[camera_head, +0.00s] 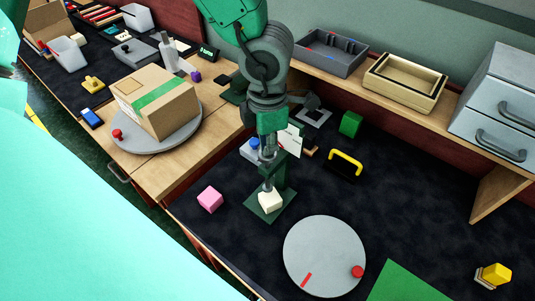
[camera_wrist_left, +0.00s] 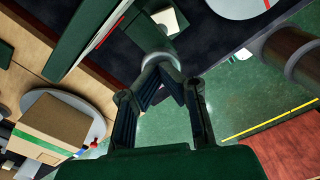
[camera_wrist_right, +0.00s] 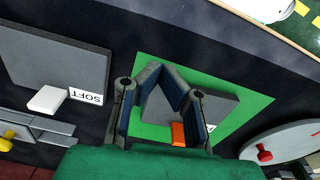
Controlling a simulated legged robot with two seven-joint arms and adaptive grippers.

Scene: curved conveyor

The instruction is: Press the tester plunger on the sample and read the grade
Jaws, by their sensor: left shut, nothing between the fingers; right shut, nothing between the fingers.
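The tester has a green base (camera_head: 252,211) and a post in the head view. The cream sample block (camera_head: 270,201) sits on the base under the grey plunger rod (camera_head: 268,178); it also shows in the left wrist view (camera_wrist_left: 170,20). My left gripper (camera_head: 267,150) is shut and empty at the plunger's top. In the left wrist view its fingertips (camera_wrist_left: 165,70) are close to the round grey plunger knob (camera_wrist_left: 160,58); contact is unclear. A white card (camera_head: 291,139) is partly hidden behind the arm; no grade is readable. My right gripper (camera_wrist_right: 165,75) is shut and empty above a green mat (camera_wrist_right: 150,130).
A pink cube (camera_head: 210,199) lies left of the tester, and a grey turntable (camera_head: 320,262) lies in front. The right wrist view shows a grey plate (camera_wrist_right: 55,60), a "SOFT" label (camera_wrist_right: 87,84) and an orange block (camera_wrist_right: 178,134). A boxed turntable (camera_head: 160,138) stands left.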

